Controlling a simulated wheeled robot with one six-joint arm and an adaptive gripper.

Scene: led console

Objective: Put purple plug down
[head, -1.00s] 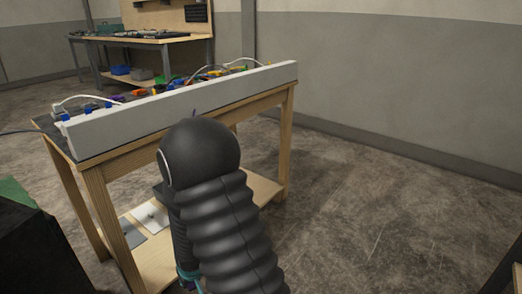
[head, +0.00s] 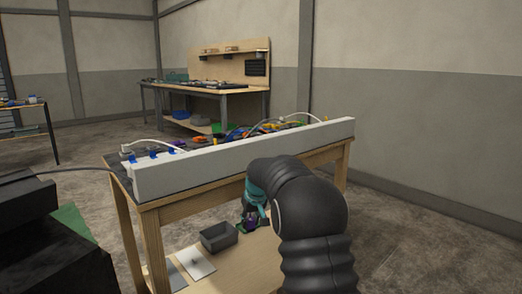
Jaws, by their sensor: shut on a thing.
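A small purple plug (head: 250,225) shows at my gripper (head: 250,219), at the height of the lower shelf (head: 235,268) of the wooden table. My gripper is shut on the plug. The fingers are small and dark here, and my own arm hides part of the view. A green patch lies beside or under the plug. I cannot tell whether the plug touches it.
A dark open bin (head: 219,236) stands on the lower shelf, left of my gripper. A pale sheet (head: 196,262) lies further left. A long white console panel (head: 245,158) runs along the tabletop edge above. A workbench (head: 205,88) stands behind.

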